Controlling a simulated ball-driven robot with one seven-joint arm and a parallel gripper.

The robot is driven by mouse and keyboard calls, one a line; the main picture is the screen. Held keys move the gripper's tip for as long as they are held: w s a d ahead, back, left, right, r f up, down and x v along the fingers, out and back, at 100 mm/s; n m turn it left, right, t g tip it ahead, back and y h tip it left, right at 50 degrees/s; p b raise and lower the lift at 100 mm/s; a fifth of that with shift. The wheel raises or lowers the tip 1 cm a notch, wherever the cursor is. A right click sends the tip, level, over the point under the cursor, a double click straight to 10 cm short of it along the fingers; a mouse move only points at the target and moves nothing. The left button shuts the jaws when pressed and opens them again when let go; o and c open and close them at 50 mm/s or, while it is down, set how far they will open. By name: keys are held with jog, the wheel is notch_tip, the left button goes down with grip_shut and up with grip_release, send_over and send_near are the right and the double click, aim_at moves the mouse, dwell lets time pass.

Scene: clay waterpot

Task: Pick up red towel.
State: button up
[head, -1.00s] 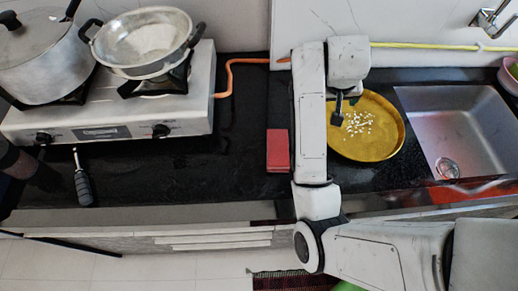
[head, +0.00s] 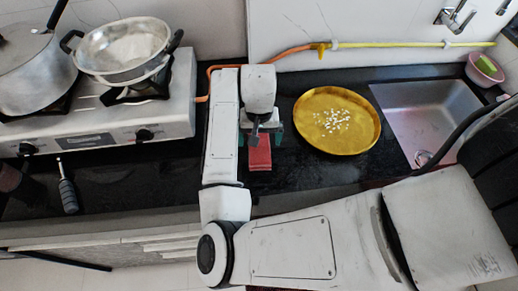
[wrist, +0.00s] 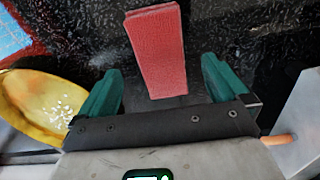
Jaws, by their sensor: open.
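The red towel (head: 260,154) is a small folded rectangle lying on the dark counter between the stove and the gold plate. In the wrist view the towel (wrist: 158,50) lies ahead of and between the two green fingertips, with its near end closest to the jaws. My gripper (head: 262,136) hangs just over the far end of the towel in the head view. It also shows in the wrist view (wrist: 155,75), with its fingers wide apart and nothing held. I cannot tell its exact height above the towel.
A gold plate (head: 310,135) with white grains stands right of the towel. A steel sink (head: 420,110) is farther right. A stove (head: 170,115) with a pot and a strainer is on the left. A screwdriver-like tool (head: 68,195) lies at the front left.

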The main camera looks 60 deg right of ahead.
aim_at(260, 146)
jog(key=f, duration=0.2)
jog(key=d+f+p, duration=0.1)
jog(key=f, duration=0.2)
jog(key=shift+w+f, duration=0.15)
jog(key=shift+f, duration=0.1)
jog(key=shift+a, duration=0.1)
jog(key=shift+a, duration=0.1)
jog(key=shift+c, duration=0.4)
jog(key=shift+c, duration=0.6)
jog(key=c, duration=0.8)
jog(key=shift+r, duration=0.1)
